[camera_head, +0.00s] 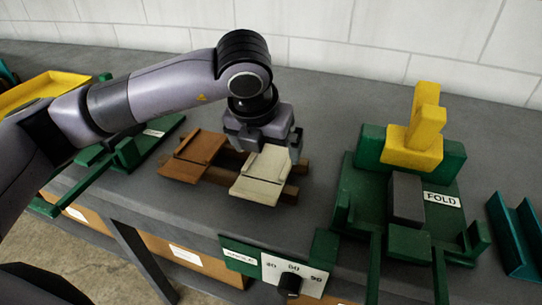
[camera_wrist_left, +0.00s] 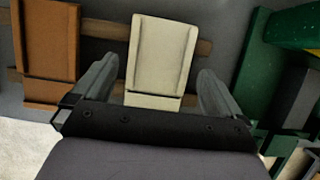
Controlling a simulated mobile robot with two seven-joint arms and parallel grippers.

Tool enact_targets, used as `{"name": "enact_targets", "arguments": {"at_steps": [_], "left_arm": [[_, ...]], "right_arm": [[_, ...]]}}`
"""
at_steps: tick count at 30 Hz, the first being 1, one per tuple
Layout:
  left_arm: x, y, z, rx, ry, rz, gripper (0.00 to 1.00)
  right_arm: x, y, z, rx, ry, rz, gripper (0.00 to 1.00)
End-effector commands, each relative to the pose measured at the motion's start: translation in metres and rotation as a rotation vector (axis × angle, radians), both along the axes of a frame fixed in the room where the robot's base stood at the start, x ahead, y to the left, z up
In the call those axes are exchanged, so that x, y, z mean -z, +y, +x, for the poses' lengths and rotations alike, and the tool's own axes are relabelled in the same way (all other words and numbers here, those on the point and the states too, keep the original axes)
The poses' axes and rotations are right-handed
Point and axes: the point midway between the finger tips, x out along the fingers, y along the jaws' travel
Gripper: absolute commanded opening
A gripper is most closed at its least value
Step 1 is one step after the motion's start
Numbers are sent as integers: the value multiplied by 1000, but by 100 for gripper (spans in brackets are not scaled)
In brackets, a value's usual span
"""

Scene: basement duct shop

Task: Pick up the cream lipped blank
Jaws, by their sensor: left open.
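The cream lipped blank (camera_head: 262,178) lies across brown wooden rails (camera_head: 291,190) on the grey bench. In the left wrist view the cream blank (camera_wrist_left: 160,55) is ahead, with its near end between the fingers. My left gripper (camera_head: 268,148) is over the far end of the cream blank. Its fingers are open in the left wrist view (camera_wrist_left: 157,85), one on each side with gaps, and it holds nothing. Whether the fingertips are at the blank's height is hard to tell. My right gripper is not in view.
A brown blank (camera_head: 193,157) lies on the rails left of the cream one. A green fixture marked FOLD (camera_head: 353,190) with a yellow block (camera_head: 412,145) stands to the right. A dial panel (camera_head: 292,275) is on the bench front. A yellow tray (camera_head: 45,90) is at far left.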

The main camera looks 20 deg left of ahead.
Motion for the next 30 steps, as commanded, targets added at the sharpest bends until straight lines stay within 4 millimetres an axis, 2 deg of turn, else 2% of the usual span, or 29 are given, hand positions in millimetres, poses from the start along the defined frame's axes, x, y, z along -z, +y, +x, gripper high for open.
{"name": "enact_targets", "arguments": {"at_steps": [3, 6, 13, 14, 15, 18, 30], "left_arm": [[16, 0, 6, -1, 3, 0, 100], [23, -1, 8, 1, 1, -1, 100], [25, -1, 9, 3, 0, -1, 100], [25, -1, 9, 2, 0, -1, 97], [25, -1, 9, 3, 0, -1, 84], [25, -1, 9, 2, 0, -1, 57], [18, -1, 10, 2, -2, -2, 57]], "right_arm": [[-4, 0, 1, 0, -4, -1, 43], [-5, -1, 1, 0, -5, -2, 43], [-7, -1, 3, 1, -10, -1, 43], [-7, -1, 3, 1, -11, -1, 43], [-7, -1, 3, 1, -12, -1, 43], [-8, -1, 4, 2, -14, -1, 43], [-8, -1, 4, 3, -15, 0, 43]]}}
